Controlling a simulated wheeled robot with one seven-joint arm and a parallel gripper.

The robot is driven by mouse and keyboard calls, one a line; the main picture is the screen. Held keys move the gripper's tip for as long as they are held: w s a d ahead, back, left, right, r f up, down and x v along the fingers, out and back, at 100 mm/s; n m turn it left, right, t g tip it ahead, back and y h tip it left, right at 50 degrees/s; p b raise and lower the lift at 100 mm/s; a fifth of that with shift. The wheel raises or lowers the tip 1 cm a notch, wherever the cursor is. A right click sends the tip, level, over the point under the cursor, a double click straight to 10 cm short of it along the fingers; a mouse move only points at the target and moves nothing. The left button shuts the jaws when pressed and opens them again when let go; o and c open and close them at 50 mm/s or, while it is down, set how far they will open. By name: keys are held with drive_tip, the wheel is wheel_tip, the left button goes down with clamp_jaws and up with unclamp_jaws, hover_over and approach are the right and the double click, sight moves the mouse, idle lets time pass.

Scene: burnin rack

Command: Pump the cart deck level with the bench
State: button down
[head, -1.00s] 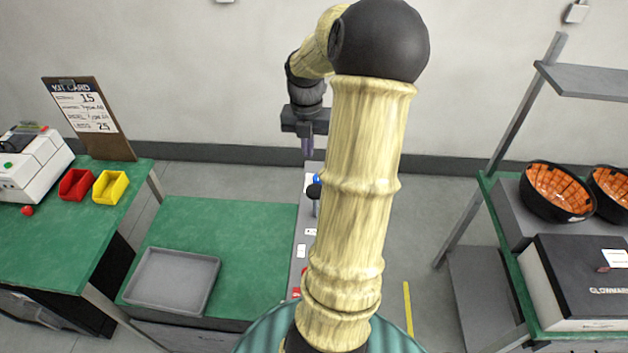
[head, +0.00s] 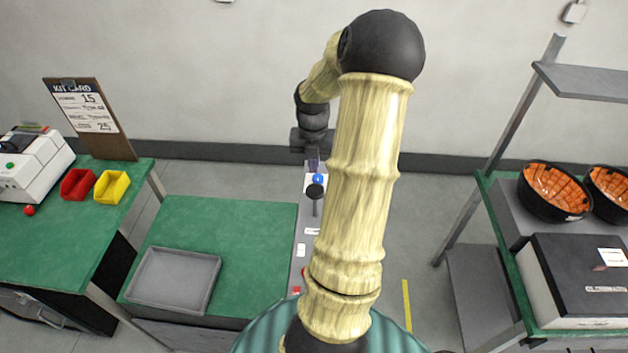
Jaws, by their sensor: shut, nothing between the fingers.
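A narrow grey panel (head: 299,255) runs along the deck's right side. It carries a blue button (head: 318,179), a black-knobbed lever (head: 315,192) and a red part at its near end, partly hidden by my arm. My gripper (head: 313,164) is shut and empty, pointing down at the panel's far end, close to the blue button. I cannot tell whether it touches the button.
A grey tray (head: 172,281) lies on the deck. The bench holds red (head: 77,184) and yellow (head: 112,187) bins, a white machine (head: 35,170) and a kit card clipboard (head: 92,115). A rack (head: 490,215) with black bowls and a box stands at right.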

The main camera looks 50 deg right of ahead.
sight(314, 190)
wheel_tip(314, 190, down, 7)
drive_tip(key=shift+f+p, duration=0.2)
drive_tip(key=shift+p, duration=0.6)
